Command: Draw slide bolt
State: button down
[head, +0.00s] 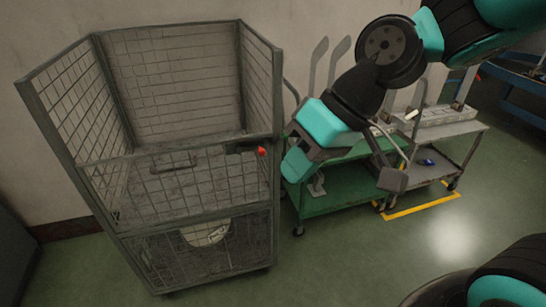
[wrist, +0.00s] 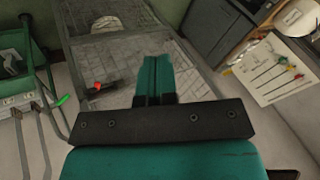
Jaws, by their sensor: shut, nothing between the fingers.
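The slide bolt is a dark bar with a red knob (head: 262,151) near the top right of the front gate of a grey mesh cage trolley (head: 277,95). In the wrist view the red knob (wrist: 98,86) is small and left of my fingers. My gripper (head: 297,163) appears just right of the knob in the head view, beyond the cage's right corner post. Its teal fingertips (wrist: 156,62) are together with nothing between them. They look apart from the knob. The bolt's far end and its seat are too small to make out.
A green cart (head: 340,190) stands close to the cage's right side, behind my gripper. A grey cart (head: 450,135) is further right, by yellow floor tape. A white bucket (head: 205,233) is inside the cage. A pale board with tools (wrist: 275,72) shows at right in the wrist view.

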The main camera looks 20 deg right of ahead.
jog(key=w+d+f+m+t+y+b, duration=0.1)
jog(key=w+d+f+m+t+b, duration=0.1)
jog(key=w+f, duration=0.3)
jog(key=w+d+f+m+t+y+b, duration=0.1)
jog(key=w+f+m+y+b, duration=0.15)
jog(key=w, duration=0.45)
jog(key=w+d+f+m+t+b, duration=0.2)
jog(key=w+d+f+m+t, duration=0.1)
jog(key=w+d, duration=0.2)
jog(key=w+d+f+m+t+h+b, duration=0.1)
jog(key=w+d+f+m+t+b, duration=0.1)
jog(key=w+d+f+m+t, duration=0.2)
jog(key=w+d, duration=0.1)
jog(key=d, duration=0.2)
jog(key=shift+w+d, duration=0.25)
jog(key=shift+w, duration=0.15)
jog(key=s+a+f+x, duration=0.1)
jog(key=s+a+x, duration=0.1)
jog(key=x, duration=1.1)
jog(key=shift+p, duration=0.45)
jog(key=shift+d, duration=0.1)
